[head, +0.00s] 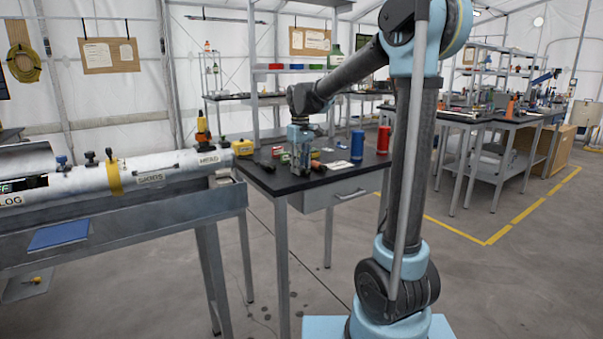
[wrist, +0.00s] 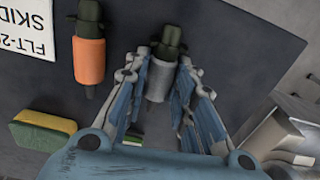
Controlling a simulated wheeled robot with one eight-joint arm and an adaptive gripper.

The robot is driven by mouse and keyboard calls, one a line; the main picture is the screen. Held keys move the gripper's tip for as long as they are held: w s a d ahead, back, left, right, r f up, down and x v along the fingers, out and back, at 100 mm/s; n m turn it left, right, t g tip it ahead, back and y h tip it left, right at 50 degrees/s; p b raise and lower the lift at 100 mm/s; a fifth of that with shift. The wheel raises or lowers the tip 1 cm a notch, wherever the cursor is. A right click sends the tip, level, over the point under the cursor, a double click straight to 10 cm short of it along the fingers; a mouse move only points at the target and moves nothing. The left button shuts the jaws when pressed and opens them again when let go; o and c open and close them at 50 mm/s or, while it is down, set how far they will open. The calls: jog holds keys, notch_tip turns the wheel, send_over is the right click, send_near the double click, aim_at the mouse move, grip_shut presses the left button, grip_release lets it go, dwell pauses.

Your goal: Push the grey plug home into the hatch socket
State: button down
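The grey plug (wrist: 161,80), a grey cylinder with a dark end, lies between the two fingers of my gripper (wrist: 164,66) in the wrist view. The fingers stand apart on either side of it; I see no clear grip on it. In the head view my gripper (head: 300,148) points down over the black tabletop, and the plug is not clear there. An orange plug (wrist: 89,60) lies to the left of the grey one.
A yellow and green sponge (wrist: 43,136) and a white label (wrist: 25,28) lie on the dark surface. A blue can (head: 357,145) and a red can (head: 383,139) stand right of my gripper on the black table (head: 338,172). A yellow box (head: 243,147) stands at its left edge.

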jog(key=shift+r, duration=0.1)
notch_tip(320, 180, up, 10)
dwell(0.7)
jog(key=shift+s, duration=0.1)
